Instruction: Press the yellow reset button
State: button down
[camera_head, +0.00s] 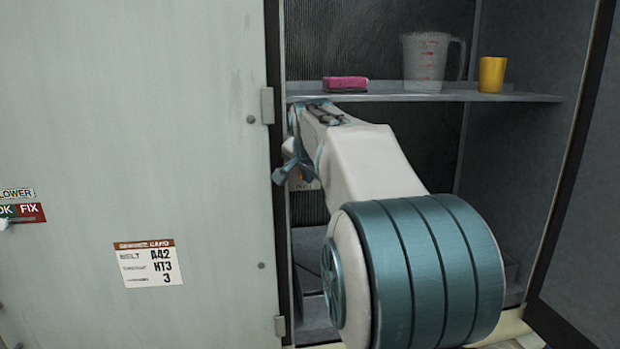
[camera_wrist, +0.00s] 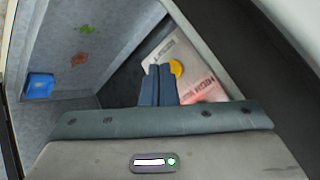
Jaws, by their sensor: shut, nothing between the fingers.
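The yellow button (camera_wrist: 177,68) is round and sits on a pale labelled panel (camera_wrist: 200,80) inside the cabinet, in the wrist view. Its left edge is partly covered by my fingers. My gripper (camera_wrist: 158,72) is shut and empty, its two blue-grey fingertips together just left of the button in the picture. I cannot tell whether the tips touch the button or the panel. In the head view my gripper (camera_head: 283,176) is below the shelf at the left edge of the cabinet opening, mostly hidden by my arm.
The shelf (camera_head: 400,97) above my arm holds a pink sponge (camera_head: 345,84), a clear measuring jug (camera_head: 425,62) and a yellow cup (camera_head: 492,75). A grey cabinet panel (camera_head: 130,130) stands close on the left. A blue object (camera_wrist: 40,86) shows in the wrist view.

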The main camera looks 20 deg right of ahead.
jog(key=shift+w+a+f, duration=0.2)
jog(key=shift+a+f, duration=0.2)
jog(key=shift+a, duration=0.05)
jog(key=s+b, duration=0.1)
jog(key=s, duration=0.1)
jog(key=s+a+b, duration=0.1)
jog(key=s, duration=0.1)
jog(key=shift+s+a+f+b, duration=0.1)
jog(key=shift+s+a+b, duration=0.1)
jog(key=shift+b, duration=0.2)
jog(key=shift+d, duration=0.1)
jog(key=s+a+f+n+g+y, duration=0.1)
jog(key=s+a+f+n, duration=0.5)
jog(key=s+f, duration=0.6)
jog(key=s+a+f+n+g+y, duration=0.2)
jog(key=s+a+f+n, duration=0.4)
jog(key=s+a+f, duration=0.3)
jog(key=s+f+g, duration=0.1)
jog(key=s+f, duration=0.1)
jog(key=s, duration=0.2)
jog(key=shift+s+f+g, duration=0.2)
jog(key=shift+f+g, duration=0.15)
jog(key=shift+g, duration=0.05)
